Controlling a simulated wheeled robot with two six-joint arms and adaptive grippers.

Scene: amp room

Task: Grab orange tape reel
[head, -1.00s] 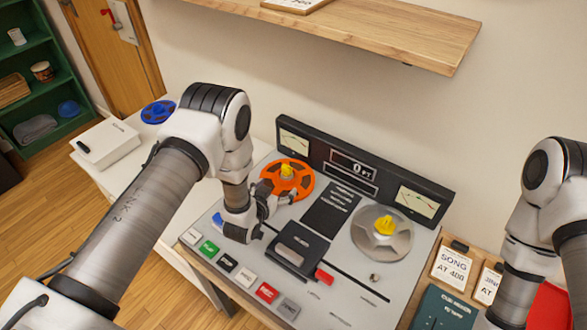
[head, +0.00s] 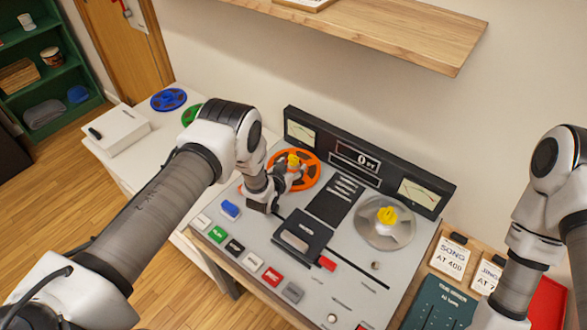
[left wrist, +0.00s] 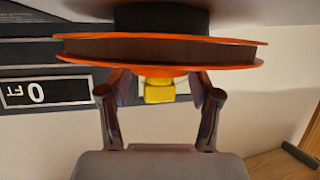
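The orange tape reel (head: 310,181) is on the left spindle of the grey tape machine, with a yellow knob (head: 293,160) at its hub. My left gripper (head: 289,178) is at the reel's hub and covers part of its near side. In the left wrist view the orange reel (left wrist: 160,50) shows edge-on. The fingers of my left gripper (left wrist: 160,88) stand apart on both sides of the yellow knob (left wrist: 160,92), with gaps to it. Their tips are close to the reel's face; touching cannot be told. My right arm is at the right edge, its gripper out of view.
The tape machine (head: 345,262) has a clear reel (head: 385,235) on the right, a blue switch (head: 230,209) and several coloured buttons in front. Blue (head: 169,99) and green (head: 191,114) reels lie on the white table behind. A wooden shelf (head: 400,30) hangs above.

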